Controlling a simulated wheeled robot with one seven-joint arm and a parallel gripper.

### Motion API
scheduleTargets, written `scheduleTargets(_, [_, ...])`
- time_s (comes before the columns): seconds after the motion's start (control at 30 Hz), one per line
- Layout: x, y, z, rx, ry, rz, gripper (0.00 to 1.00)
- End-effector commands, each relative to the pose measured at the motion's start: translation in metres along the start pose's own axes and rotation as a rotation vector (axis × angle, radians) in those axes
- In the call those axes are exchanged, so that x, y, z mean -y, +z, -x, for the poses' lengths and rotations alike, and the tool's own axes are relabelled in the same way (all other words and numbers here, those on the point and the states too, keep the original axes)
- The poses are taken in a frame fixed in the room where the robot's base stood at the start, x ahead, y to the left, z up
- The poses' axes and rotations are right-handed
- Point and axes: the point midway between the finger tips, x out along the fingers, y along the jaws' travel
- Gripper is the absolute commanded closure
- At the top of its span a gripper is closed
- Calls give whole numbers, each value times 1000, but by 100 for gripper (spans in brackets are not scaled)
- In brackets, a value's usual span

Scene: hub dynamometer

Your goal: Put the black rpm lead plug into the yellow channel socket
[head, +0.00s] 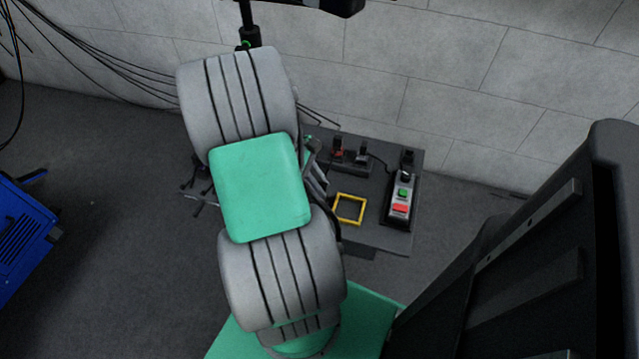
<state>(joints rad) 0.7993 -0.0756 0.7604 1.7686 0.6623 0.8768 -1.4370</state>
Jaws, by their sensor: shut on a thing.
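My gripper is not visible in the head view; my own grey arm with its green cover fills the middle and hides what lies behind it. I cannot make out the black rpm lead plug for certain. A dark block at the back of the bench carries two small upright pieces: one with a reddish base (338,149) and, to its right, a black and grey one (362,155) with a thin dark cable running right. I cannot tell whether either is a plug or a socket. No yellow channel socket can be identified.
A grey block wall (450,80) stands behind. A blue machine (25,238) is at far left. A large black panel (540,250) fills the right.

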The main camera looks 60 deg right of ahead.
Motion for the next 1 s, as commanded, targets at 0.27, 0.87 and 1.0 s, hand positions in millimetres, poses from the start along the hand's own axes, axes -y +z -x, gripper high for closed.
scheduleTargets(0.27, [0, 6, 11, 0, -1, 0, 100])
scheduleTargets(0.87, [0, 17, 31, 1, -1, -1, 100])
scheduleTargets(1.0, [0, 20, 36, 1, -1, -1, 100])
